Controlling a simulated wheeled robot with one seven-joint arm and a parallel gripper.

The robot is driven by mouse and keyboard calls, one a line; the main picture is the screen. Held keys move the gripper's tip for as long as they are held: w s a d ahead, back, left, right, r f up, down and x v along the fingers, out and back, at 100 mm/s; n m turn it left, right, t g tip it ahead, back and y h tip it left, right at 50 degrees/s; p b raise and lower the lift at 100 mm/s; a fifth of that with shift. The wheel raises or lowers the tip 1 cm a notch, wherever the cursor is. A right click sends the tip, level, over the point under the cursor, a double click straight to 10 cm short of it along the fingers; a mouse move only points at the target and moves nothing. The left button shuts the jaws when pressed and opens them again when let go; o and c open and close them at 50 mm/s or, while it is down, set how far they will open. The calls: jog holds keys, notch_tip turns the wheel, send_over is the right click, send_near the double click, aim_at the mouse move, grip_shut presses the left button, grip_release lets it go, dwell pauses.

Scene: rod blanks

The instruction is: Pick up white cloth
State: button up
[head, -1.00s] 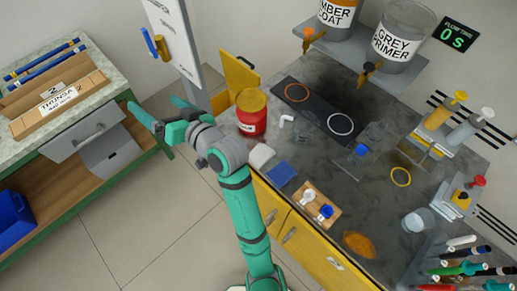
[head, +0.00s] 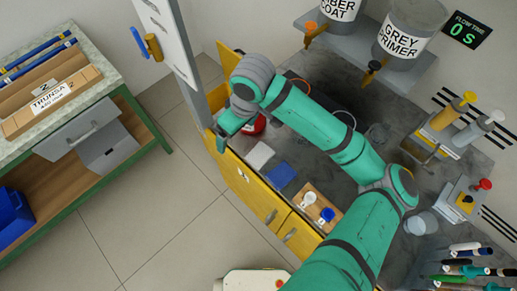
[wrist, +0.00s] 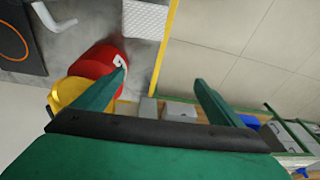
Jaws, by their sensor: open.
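The white cloth (head: 260,155) lies flat on the dark worktop near its front edge, to the left of a blue cloth (head: 280,176). It also shows at the top of the wrist view (wrist: 145,19), with a dimpled surface. My gripper (wrist: 161,76) is open and nothing is between its fingers. In the head view my gripper (head: 225,139) is up and to the left of the white cloth, apart from it, by the worktop's left end. My arm crosses over the worktop and hides part of it.
A red can (wrist: 97,61) with a yellow top stands close to my gripper; my arm partly hides it in the head view. A wooden board (head: 324,200) with white and blue items lies right of the cloths. A yellow cabinet (head: 250,186) is below the worktop edge.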

jog(key=h, duration=0.2)
send_over(260, 153)
jog(key=shift+g, duration=0.5)
jog(key=f, duration=0.5)
jog(key=shift+s+a+f, duration=0.15)
jog(key=shift+a+f, duration=0.05)
jog(key=shift+f, duration=0.15)
jog(key=shift+w+d+f, duration=0.1)
jog(key=shift+f, duration=1.25)
jog(key=shift+w+d+f, duration=0.1)
jog(key=shift+f, duration=1.25)
jog(key=c, duration=1.1)
